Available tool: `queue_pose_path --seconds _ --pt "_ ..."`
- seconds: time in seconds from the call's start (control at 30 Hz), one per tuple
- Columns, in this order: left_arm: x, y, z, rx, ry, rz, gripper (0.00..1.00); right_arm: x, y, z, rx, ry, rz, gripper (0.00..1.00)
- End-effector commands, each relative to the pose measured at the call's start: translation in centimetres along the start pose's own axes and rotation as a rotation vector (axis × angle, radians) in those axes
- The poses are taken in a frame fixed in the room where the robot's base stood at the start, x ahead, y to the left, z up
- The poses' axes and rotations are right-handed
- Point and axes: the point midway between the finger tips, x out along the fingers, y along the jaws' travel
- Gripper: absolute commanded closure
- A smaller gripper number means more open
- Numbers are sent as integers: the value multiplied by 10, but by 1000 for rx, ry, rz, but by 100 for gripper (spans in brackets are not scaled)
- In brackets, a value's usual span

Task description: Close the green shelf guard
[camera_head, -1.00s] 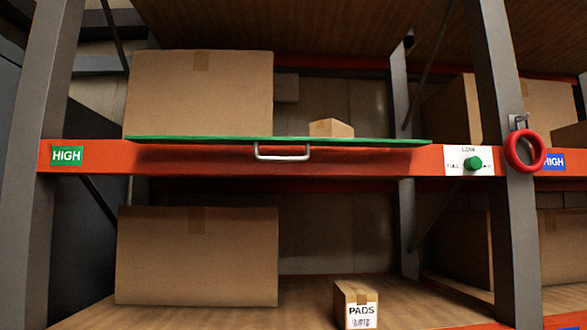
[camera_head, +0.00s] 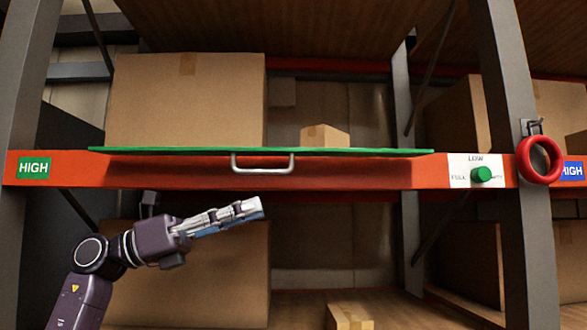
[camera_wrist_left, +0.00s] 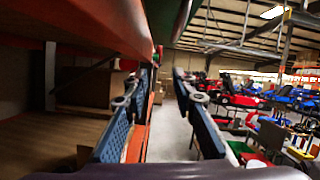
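The green shelf guard (camera_head: 350,152) shows in the head view as a thin green strip, nearly edge-on, along the top of the orange beam (camera_head: 120,171). A dark green edge, seemingly the guard (camera_wrist_left: 198,22), crosses the top there. My right gripper is not in view.
A large box (camera_head: 185,100) and a small box (camera_head: 325,136) sit on the shelf behind the guard. A green knob (camera_head: 481,174) is on the beam at right. A red ring (camera_head: 540,160) hangs on the right post (camera_head: 500,90). More boxes stand below.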

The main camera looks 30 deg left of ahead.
Motion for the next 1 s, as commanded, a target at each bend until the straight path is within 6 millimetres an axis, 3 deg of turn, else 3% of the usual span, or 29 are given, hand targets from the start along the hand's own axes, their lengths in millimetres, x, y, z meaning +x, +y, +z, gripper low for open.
queue_pose_path --seconds 0.03,0.1,0.2,0.5,0.7,1.0 --pt "-7 -10 20 35 -26 -2 76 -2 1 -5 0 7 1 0" --pt "-13 -18 34 62 -48 -6 76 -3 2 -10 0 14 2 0" --pt "-12 -22 43 75 -60 -9 76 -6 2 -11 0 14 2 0" --pt "34 -23 47 74 -58 -12 76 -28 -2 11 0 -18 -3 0" --pt "57 -23 46 72 -58 -11 76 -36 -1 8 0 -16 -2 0" --pt "62 -22 44 73 -59 -9 76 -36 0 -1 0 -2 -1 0"
